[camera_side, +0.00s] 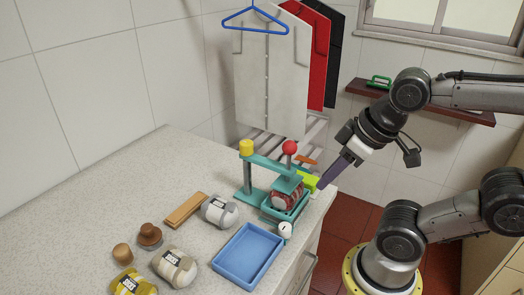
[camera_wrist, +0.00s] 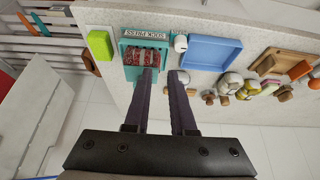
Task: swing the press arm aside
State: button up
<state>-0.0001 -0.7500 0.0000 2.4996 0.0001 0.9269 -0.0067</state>
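The teal sock press stands at the counter's right edge. Its press arm (camera_side: 268,163) is a flat teal bar running from the post with a yellow knob (camera_side: 246,147) to a red ball knob (camera_side: 290,147), over a red striped sock bundle (camera_side: 284,196) in a teal tray (camera_side: 268,209). In the wrist view the sock bundle (camera_wrist: 144,56) and tray (camera_wrist: 127,72) show; I cannot make out the press arm there. My gripper (camera_side: 322,183) is just right of the press. In the wrist view my gripper (camera_wrist: 162,71) has its fingers apart with nothing between them. Contact with the press cannot be told.
A lime green block (camera_side: 309,180) sits between press and gripper. A white dial (camera_side: 285,230) and an empty blue tray (camera_side: 247,255) are in front. Rolled bundles (camera_side: 219,211), a wooden block (camera_side: 185,210) and brown knobs lie left. Shirts (camera_side: 270,80) hang behind. The counter's back left is clear.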

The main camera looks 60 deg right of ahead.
jog(key=o, duration=0.7)
notch_tip(320, 180, up, 7)
jog(key=w+g, duration=0.1)
jog(key=shift+w+f, duration=0.2)
jog(key=shift+w, duration=0.1)
jog(key=w+r+g, duration=0.2)
jog(key=w+r, duration=0.4)
jog(key=r, duration=0.1)
jog(key=g, duration=0.2)
send_over(246, 142)
jog(key=f, duration=0.2)
notch_tip(246, 142, down, 13)
jog(key=shift+r, duration=0.15)
grip_shut()
jog(key=shift+r, duration=0.1)
